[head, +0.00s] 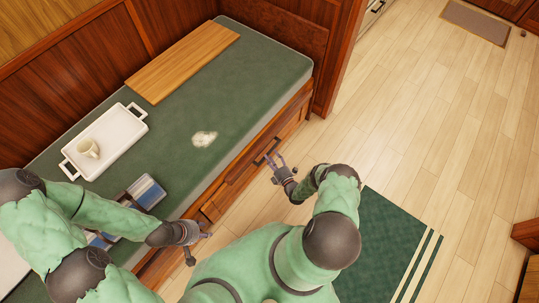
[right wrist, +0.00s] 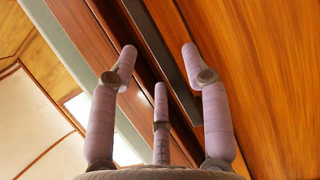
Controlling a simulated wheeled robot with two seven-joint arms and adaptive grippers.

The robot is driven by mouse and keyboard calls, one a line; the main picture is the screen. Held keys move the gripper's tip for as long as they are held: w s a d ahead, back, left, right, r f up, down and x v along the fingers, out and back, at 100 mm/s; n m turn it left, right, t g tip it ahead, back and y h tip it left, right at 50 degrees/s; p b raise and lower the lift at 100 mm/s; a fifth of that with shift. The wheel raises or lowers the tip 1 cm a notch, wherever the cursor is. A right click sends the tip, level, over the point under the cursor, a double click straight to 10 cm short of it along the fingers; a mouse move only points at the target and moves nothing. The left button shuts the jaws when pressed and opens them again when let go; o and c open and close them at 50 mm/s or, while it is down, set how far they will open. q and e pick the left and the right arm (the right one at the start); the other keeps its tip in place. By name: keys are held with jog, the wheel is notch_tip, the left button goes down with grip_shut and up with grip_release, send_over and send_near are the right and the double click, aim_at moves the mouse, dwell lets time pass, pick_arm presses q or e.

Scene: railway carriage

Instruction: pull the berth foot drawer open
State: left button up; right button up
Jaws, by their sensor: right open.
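The berth foot drawer (head: 284,136) is a wood-fronted drawer low in the berth's side. It looks shut. Its dark bar handle (head: 262,159) shows in the head view. My right gripper (head: 277,161) is open and empty, with its fingers pointing at the drawer front close to the handle. In the right wrist view the open fingers (right wrist: 158,62) spread before the wood front, and a dark bar (right wrist: 183,45) runs between them. I cannot tell whether they touch it. My left gripper (head: 198,242) is beside the berth's nearer front; its jaw state is unclear.
The plank floor (head: 430,120) is clear to the right, with a green striped rug (head: 385,235).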

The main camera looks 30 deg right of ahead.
jog(key=shift+w+b, duration=0.3)
jog(key=shift+w, duration=1.15)
grip_shut()
